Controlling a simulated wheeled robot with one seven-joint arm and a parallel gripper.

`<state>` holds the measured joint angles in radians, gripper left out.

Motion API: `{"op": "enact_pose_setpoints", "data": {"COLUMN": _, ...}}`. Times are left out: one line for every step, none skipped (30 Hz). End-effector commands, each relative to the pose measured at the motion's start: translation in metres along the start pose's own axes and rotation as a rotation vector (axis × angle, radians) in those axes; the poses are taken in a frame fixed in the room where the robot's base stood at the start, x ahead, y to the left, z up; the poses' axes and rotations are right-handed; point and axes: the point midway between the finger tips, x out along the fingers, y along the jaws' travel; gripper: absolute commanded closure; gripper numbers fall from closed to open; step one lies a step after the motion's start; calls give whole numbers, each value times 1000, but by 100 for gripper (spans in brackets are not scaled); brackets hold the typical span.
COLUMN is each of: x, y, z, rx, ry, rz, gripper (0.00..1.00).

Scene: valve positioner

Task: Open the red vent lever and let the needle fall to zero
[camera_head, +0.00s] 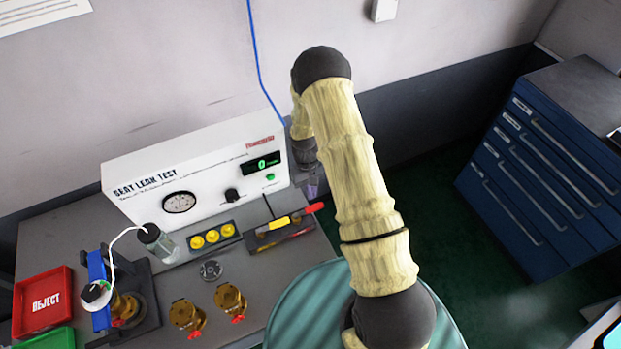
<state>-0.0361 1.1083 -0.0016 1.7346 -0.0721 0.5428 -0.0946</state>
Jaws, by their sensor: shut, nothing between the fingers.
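The white seat leak test box (215,178) stands at the back of the bench. Its round gauge (179,202) is on the front; the needle is too small to read. A green digital display (263,163) seems to show 0. A red handle (314,207) sticks out at the right end of a dark tray, and may be the vent lever; smaller red levers (238,319) sit on the brass valves. My gripper (312,189) is shut and empty, pointing down just above and behind the red handle. My arm partly hides it, and contact cannot be told.
Brass valves (186,314) stand at the bench front. A blue clamp fixture (98,285) with a white tube to a jar (155,241) is at left. A red reject bin (42,301) lies further left. Yellow caps (213,236) sit mid-bench. A blue drawer cabinet (545,165) stands right.

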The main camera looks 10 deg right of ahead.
Motion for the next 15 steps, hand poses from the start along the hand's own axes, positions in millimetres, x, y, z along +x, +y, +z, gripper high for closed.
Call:
{"op": "enact_pose_setpoints", "data": {"x": 4, "y": 0, "z": 1, "rx": 0, "ry": -1, "rz": 0, "gripper": 100}}
{"op": "enact_pose_setpoints", "data": {"x": 8, "y": 0, "z": 0, "rx": 0, "ry": -1, "rz": 0, "gripper": 100}}
{"op": "enact_pose_setpoints", "data": {"x": 11, "y": 0, "z": 0, "rx": 0, "ry": -1, "rz": 0, "gripper": 100}}
{"op": "enact_pose_setpoints", "data": {"x": 13, "y": 0, "z": 0, "rx": 0, "ry": -1, "rz": 0, "gripper": 100}}
{"op": "enact_pose_setpoints", "data": {"x": 16, "y": 0, "z": 0, "rx": 0, "ry": -1, "rz": 0, "gripper": 100}}
{"op": "enact_pose_setpoints", "data": {"x": 18, "y": 0, "z": 0, "rx": 0, "ry": -1, "rz": 0, "gripper": 100}}
{"op": "enact_pose_setpoints", "data": {"x": 19, "y": 0, "z": 0, "rx": 0, "ry": 0, "rz": 0, "gripper": 100}}
{"op": "enact_pose_setpoints", "data": {"x": 20, "y": 0, "z": 0, "rx": 0, "ry": 1, "rz": 0, "gripper": 100}}
{"op": "enact_pose_setpoints", "data": {"x": 20, "y": 0, "z": 0, "rx": 0, "ry": 1, "rz": 1, "gripper": 100}}
{"op": "enact_pose_setpoints", "data": {"x": 20, "y": 0, "z": 0, "rx": 0, "ry": 1, "rz": 1, "gripper": 100}}
{"op": "enact_pose_setpoints", "data": {"x": 20, "y": 0, "z": 0, "rx": 0, "ry": 2, "rz": 1, "gripper": 100}}
{"op": "enact_pose_setpoints", "data": {"x": 20, "y": 0, "z": 0, "rx": 0, "ry": 2, "rz": 1, "gripper": 100}}
{"op": "enact_pose_setpoints", "data": {"x": 20, "y": 0, "z": 0, "rx": 0, "ry": 2, "rz": 1, "gripper": 100}}
{"op": "enact_pose_setpoints", "data": {"x": 20, "y": 0, "z": 0, "rx": 0, "ry": 2, "rz": 1, "gripper": 100}}
{"op": "enact_pose_setpoints", "data": {"x": 20, "y": 0, "z": 0, "rx": 0, "ry": 1, "rz": 1, "gripper": 100}}
